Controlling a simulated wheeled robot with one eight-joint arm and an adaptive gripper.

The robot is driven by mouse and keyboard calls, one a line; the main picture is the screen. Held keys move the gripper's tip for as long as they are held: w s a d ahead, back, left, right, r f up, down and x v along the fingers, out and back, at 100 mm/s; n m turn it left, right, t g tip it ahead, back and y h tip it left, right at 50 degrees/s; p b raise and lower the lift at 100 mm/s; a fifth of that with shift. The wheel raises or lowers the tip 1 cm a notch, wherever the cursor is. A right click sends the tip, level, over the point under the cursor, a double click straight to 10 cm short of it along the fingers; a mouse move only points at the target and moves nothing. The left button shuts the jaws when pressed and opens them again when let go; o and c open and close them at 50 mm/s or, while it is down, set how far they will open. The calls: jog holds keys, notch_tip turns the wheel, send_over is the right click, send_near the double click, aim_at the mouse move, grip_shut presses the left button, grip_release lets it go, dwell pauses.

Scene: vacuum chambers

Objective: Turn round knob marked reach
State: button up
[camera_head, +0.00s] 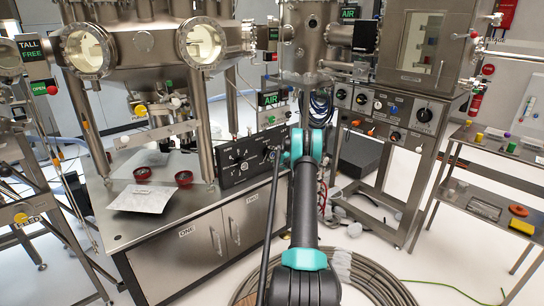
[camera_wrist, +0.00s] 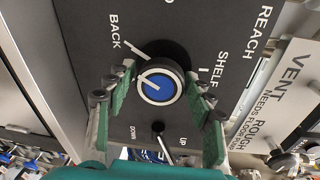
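In the wrist view a round knob (camera_wrist: 160,86) with a blue face, a pale ring and a white pointer line sits on a black panel (camera_wrist: 220,22). The panel has white words REACH, SHELF and BACK around the knob; the pointer slants toward the BACK side. My gripper (camera_wrist: 160,72) has its green fingers apart, one on each side of the knob. Small gaps seem to show, but I cannot tell whether the fingertips touch it. In the head view my arm hides the gripper and this knob.
A small toggle (camera_wrist: 158,128) marked UP and DOWN lies just below the knob between the fingers. A pale VENT/ROUGH panel (camera_wrist: 285,95) stands to the right. In the head view, red round pieces (camera_head: 142,174) and a foil sheet (camera_head: 140,199) lie on the steel bench.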

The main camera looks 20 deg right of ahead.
jog(key=shift+o, duration=0.7)
jog(key=shift+s+d, duration=0.1)
jog(key=shift+s, duration=0.05)
jog(key=v, duration=1.1)
jog(key=shift+s, duration=0.35)
dwell(0.4)
